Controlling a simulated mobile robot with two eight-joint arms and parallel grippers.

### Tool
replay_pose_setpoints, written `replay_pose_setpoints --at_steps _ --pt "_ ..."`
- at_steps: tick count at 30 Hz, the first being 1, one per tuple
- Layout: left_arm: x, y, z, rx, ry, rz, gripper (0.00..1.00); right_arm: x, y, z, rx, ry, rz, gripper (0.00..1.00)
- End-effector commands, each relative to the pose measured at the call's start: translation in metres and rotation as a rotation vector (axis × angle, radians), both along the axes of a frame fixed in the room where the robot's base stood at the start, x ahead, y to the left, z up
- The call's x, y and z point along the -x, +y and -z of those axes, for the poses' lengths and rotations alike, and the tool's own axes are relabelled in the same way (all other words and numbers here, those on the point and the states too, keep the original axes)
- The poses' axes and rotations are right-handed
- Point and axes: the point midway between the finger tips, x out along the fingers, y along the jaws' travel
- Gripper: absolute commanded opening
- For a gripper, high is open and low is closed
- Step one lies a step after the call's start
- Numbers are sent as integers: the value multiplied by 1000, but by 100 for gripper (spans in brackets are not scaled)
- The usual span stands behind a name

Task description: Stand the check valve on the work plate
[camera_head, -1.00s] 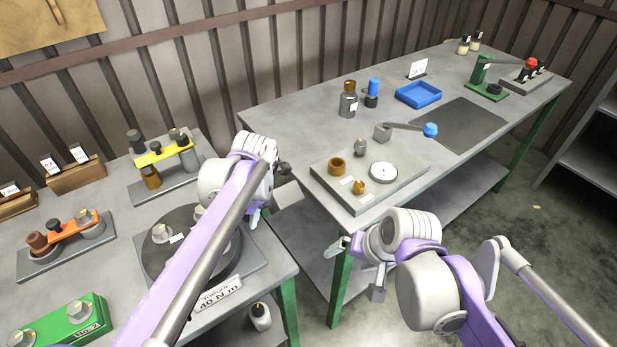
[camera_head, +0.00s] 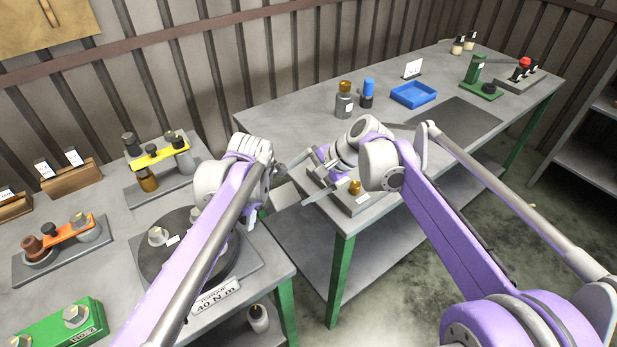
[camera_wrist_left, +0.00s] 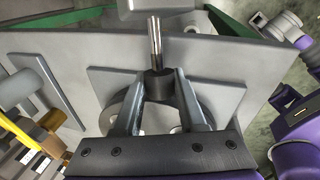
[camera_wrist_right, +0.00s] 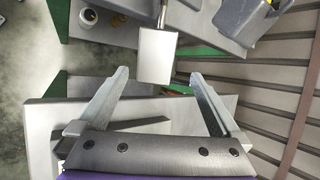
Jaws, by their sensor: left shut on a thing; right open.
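My left gripper (camera_head: 280,168) is over the gap between the two tables. In the left wrist view its fingers (camera_wrist_left: 160,100) are shut on a dark cylinder (camera_wrist_left: 158,85) with a shiny metal rod (camera_wrist_left: 155,42) leading to a grey block (camera_wrist_left: 160,5). I cannot tell whether this is the check valve. My right gripper (camera_head: 302,178) is open and empty, close to the left one. In its wrist view a grey block on a rod (camera_wrist_right: 157,55) lies just beyond and between its open fingertips (camera_wrist_right: 160,78). A dark flat plate (camera_head: 455,122), possibly the work plate, lies bare on the right table.
My right arm hides much of the parts tray (camera_head: 362,205); a brass piece (camera_head: 354,187) shows there. The left table holds a round torque fixture (camera_head: 150,265).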

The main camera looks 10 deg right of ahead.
Motion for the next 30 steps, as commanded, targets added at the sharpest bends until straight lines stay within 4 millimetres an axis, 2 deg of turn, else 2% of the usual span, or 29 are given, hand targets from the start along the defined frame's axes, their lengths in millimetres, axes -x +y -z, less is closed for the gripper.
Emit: replay_pose_setpoints --at_steps 6,12,18,26,30 --pt "0 0 0 1 -1 0 0 -11 27 33 -1 -1 -3 100" --pt "0 0 0 1 -1 0 0 -19 44 55 1 -1 -3 100" --pt "0 0 0 1 -1 0 0 -22 51 64 2 -1 -1 100" --pt "0 0 0 1 -1 0 0 -22 51 65 2 -1 -1 100" --pt "0 0 0 1 -1 0 0 -22 51 65 1 -2 -1 78"
